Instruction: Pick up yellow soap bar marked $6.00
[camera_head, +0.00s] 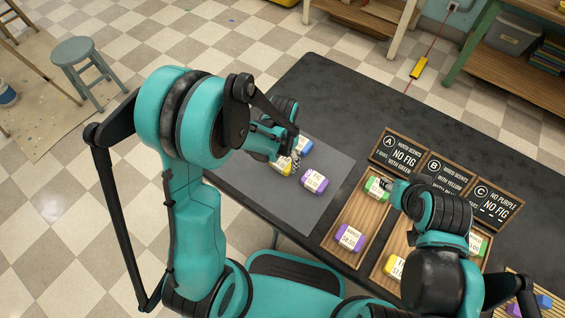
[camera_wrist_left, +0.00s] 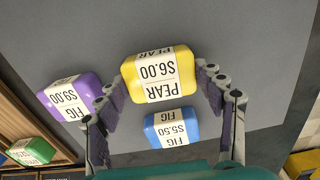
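The yellow soap bar (camera_head: 285,168) labelled PEAR $6.00 is over the grey mat, partly hidden by my left gripper in the head view. In the left wrist view the yellow bar (camera_wrist_left: 160,75) sits between the two fingertips of my left gripper (camera_wrist_left: 160,82), with a finger against each side. It looks larger than the bars on the mat, as if raised above it. My left gripper (camera_head: 291,158) also shows in the head view. My right gripper (camera_head: 388,190) is by a green soap (camera_head: 377,187) on a wooden tray; its fingers are too small to judge.
A blue FIG $5.50 soap (camera_wrist_left: 172,127) and a purple FIG $9.00 soap (camera_wrist_left: 72,96) lie close by on the grey mat (camera_head: 250,192). Wooden trays (camera_head: 349,217) with soaps and signs A, B and C (camera_head: 437,178) stand to the right.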

